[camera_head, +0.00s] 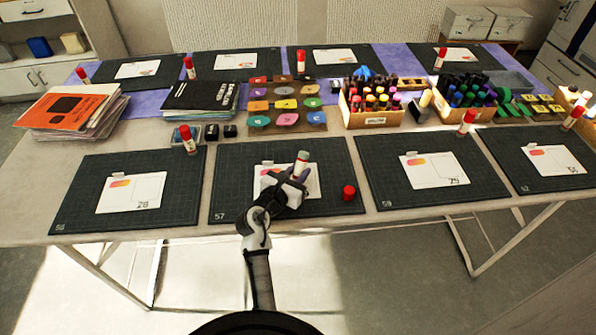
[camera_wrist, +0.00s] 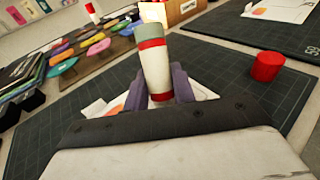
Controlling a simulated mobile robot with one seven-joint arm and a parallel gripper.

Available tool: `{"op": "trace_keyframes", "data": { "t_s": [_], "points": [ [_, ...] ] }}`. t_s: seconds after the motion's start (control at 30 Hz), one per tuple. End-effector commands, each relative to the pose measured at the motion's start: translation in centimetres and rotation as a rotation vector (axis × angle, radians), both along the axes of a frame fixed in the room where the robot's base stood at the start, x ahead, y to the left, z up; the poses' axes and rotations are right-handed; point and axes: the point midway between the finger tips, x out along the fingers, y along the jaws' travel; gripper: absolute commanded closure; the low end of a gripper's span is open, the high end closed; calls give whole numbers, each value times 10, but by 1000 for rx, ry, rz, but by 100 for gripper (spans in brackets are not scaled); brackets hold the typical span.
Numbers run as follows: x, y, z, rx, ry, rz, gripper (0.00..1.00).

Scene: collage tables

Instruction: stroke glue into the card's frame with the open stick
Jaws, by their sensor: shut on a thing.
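My gripper (camera_head: 290,186) is shut on the glue stick (camera_head: 301,165), which is white with red bands and a grey-green end pointing up. In the wrist view the glue stick (camera_wrist: 154,66) stands slightly tilted between the purple-grey fingers (camera_wrist: 160,84). The card (camera_head: 312,180) lies flat on the dark mat marked 57 (camera_head: 232,180), under my gripper. Much of the card and its frame is hidden by my gripper. A red cap (camera_head: 349,192) sits on the mat to the right of the card; it also shows in the wrist view (camera_wrist: 267,66).
Behind are a tray of coloured pads (camera_head: 287,117), a wooden box of markers (camera_head: 371,118) and a stack of dark books (camera_head: 201,97). The mat's front right part is clear.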

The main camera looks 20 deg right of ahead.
Motion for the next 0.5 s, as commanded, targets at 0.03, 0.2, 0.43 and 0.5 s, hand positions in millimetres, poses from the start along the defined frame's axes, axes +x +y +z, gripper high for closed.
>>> {"op": "trace_keyframes", "data": {
  "t_s": [0.03, 0.2, 0.43, 0.5],
  "points": [
    [0, 0, -1, 0, 0, 0, 94],
    [0, 0, -4, 0, 0, 0, 94],
    [2, 0, -4, 0, 0, 0, 94],
    [4, -1, -4, 1, 1, 0, 94]
  ]
}}
